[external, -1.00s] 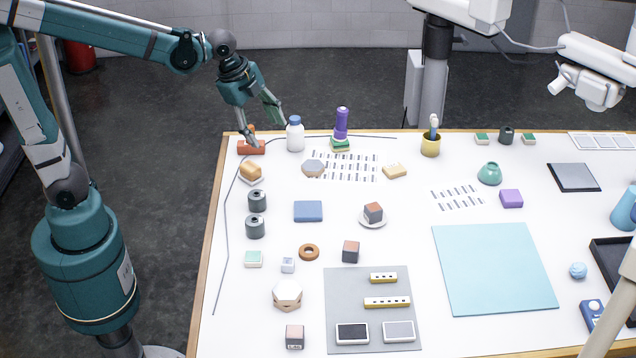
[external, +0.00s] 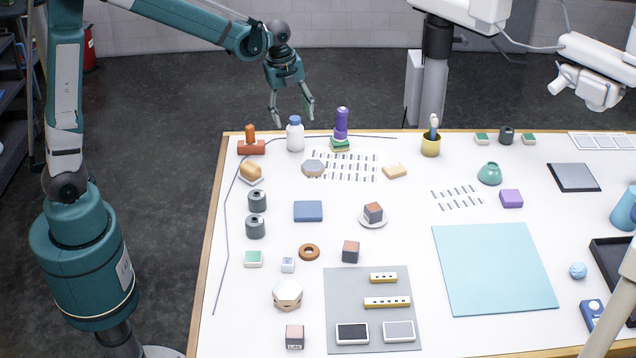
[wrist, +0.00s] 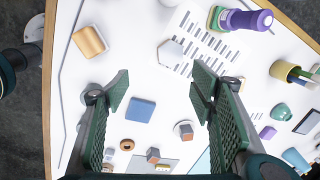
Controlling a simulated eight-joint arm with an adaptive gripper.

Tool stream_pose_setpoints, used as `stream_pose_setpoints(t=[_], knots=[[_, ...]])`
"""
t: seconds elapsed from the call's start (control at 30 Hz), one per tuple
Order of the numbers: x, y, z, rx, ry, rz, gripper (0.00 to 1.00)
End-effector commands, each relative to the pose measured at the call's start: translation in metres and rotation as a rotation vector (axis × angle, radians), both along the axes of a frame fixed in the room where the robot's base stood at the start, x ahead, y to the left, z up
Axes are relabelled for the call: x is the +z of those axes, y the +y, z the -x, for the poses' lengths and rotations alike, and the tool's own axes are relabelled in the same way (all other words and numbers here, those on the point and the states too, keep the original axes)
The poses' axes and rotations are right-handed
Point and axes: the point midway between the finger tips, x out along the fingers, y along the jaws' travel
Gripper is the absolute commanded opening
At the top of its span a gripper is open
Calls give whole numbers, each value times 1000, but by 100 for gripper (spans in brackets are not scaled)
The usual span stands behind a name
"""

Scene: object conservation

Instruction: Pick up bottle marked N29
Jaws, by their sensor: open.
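A white bottle with a blue cap (external: 295,137) stands upright near the far left edge of the table. A purple bottle-like object (external: 341,122) stands right of it on a small green and cream block; it also shows in the wrist view (wrist: 246,20). No N29 mark is readable on either. My gripper (external: 292,112) points down with its fingers spread and nothing between them. In the external view it appears just above the white bottle's cap, though its exact distance is unclear. In the wrist view my two green fingers (wrist: 158,92) are wide apart.
An orange-red block with an upright peg (external: 250,146) is left of the white bottle. A hexagonal grey piece (external: 313,168) lies in front. A thin dark cable (external: 226,215) runs along the table's left side. A yellow cup (external: 430,146) stands farther right.

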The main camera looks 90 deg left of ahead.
Motion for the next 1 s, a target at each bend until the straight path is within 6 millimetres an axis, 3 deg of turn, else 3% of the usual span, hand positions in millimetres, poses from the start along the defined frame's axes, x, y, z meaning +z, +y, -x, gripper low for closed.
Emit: stream_pose_setpoints(t=[0.6, 0.8, 1.0], knots=[[-83, 128, -6, -307, 119, 28, 55], [-103, 152, -2, -374, 139, 41, 55], [-110, 159, -1, -396, 145, 45, 55]])
